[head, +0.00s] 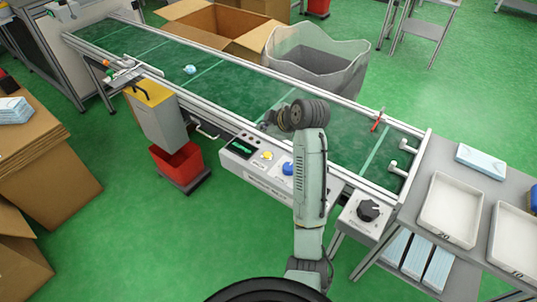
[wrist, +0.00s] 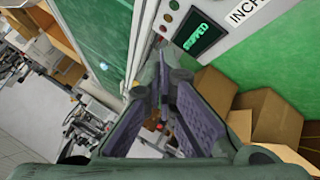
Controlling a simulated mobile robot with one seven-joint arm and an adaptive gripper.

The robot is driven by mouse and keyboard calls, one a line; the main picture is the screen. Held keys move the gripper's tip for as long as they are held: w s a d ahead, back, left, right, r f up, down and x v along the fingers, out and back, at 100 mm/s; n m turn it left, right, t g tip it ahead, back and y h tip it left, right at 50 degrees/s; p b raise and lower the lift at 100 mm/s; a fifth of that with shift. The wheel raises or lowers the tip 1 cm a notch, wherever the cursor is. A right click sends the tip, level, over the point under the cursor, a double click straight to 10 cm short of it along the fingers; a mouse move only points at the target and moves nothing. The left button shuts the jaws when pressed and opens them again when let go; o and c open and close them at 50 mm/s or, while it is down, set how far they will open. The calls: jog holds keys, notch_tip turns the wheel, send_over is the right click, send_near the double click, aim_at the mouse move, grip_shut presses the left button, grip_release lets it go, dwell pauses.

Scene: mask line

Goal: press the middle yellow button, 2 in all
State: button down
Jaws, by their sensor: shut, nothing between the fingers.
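The control panel (head: 262,180) is on the near side of the conveyor. A yellow button (head: 267,156) sits on it between a dark display with green text (head: 241,147) and a blue knob or button (head: 288,168). Part of the panel is behind my arm. In the wrist view the display (wrist: 199,39) reads "STOPPED", and the yellow button is not visible there. My gripper (head: 266,124) is above the conveyor side of the panel, apart from the yellow button. Its fingers also show in the wrist view (wrist: 164,82), shut and empty.
A green conveyor belt (head: 140,47) carries a small blue item (head: 190,69). A black dial box (head: 368,210) and a table with white trays (head: 450,208) stand at right. A red bin (head: 180,162) and cardboard boxes (head: 40,150) are at left.

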aim_at(266, 156)
jog(key=shift+f+b, duration=3.15)
jog(key=shift+f, duration=1.3)
jog(key=shift+f, duration=0.1)
jog(key=shift+f, duration=0.3)
jog(key=shift+f+b, duration=0.45)
jog(key=shift+b, duration=0.15)
jog(key=shift+r, duration=0.1)
jog(key=shift+r+p, duration=0.65)
jog(key=shift+r, duration=0.15)
jog(key=shift+r+p, duration=1.9)
jog(key=shift+r, duration=0.65)
